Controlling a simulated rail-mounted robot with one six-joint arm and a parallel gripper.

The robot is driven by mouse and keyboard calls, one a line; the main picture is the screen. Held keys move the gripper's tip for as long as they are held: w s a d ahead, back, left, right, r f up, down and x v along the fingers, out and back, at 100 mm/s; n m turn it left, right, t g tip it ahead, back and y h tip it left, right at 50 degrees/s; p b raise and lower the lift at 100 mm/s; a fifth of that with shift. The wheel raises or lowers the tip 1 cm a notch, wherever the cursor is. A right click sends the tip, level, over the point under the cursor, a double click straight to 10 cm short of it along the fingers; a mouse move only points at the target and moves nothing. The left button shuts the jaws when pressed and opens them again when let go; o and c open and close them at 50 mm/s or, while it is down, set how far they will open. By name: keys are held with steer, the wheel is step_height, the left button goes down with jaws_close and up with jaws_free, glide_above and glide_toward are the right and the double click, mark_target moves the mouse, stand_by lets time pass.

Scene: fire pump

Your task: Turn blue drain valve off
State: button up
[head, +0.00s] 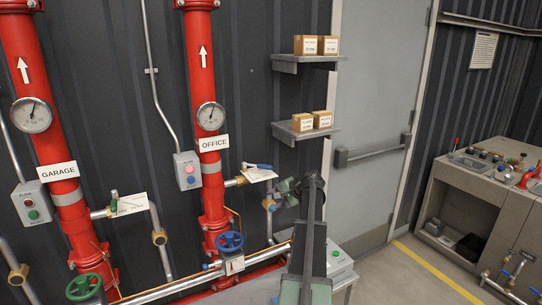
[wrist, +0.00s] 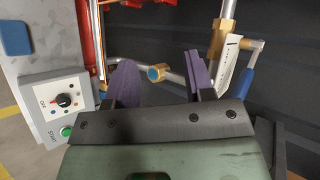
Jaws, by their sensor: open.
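The blue drain valve lever (head: 264,166) sticks out sideways from the small pipe branching off the red OFFICE riser (head: 206,115), by a white tag. In the wrist view the blue handle (wrist: 247,84) is at the right, outside my fingers. My gripper (head: 279,189) is open and empty, just below and right of the lever in the head view. In the wrist view my gripper (wrist: 162,75) shows two purple fingers spread apart. A brass fitting (wrist: 157,73) appears between them, apparently beyond the tips. No contact with the lever shows.
A blue handwheel (head: 229,242) sits low by the OFFICE riser. The GARAGE riser (head: 38,115) stands left. Shelves with boxes (head: 308,121) hang above right of my gripper. A workbench (head: 480,205) stands far right.

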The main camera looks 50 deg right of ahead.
mark_target(272, 168)
steer(key=w+d+r+m+t+h, duration=0.2)
steer(key=d+r+m+t, duration=0.4)
steer(key=d, duration=0.5)
steer(key=shift+m+g, duration=0.3)
steer(key=shift+g, duration=0.1)
steer(key=b+x, duration=0.1)
steer(key=x, duration=0.5)
steer(key=r+b+x, duration=0.1)
steer(key=x, duration=0.2)
steer(key=shift+w+b, duration=0.3)
steer(key=shift+w, duration=0.05)
steer(key=shift+w+f, duration=0.1)
steer(key=shift+w, duration=0.3)
jaws_close()
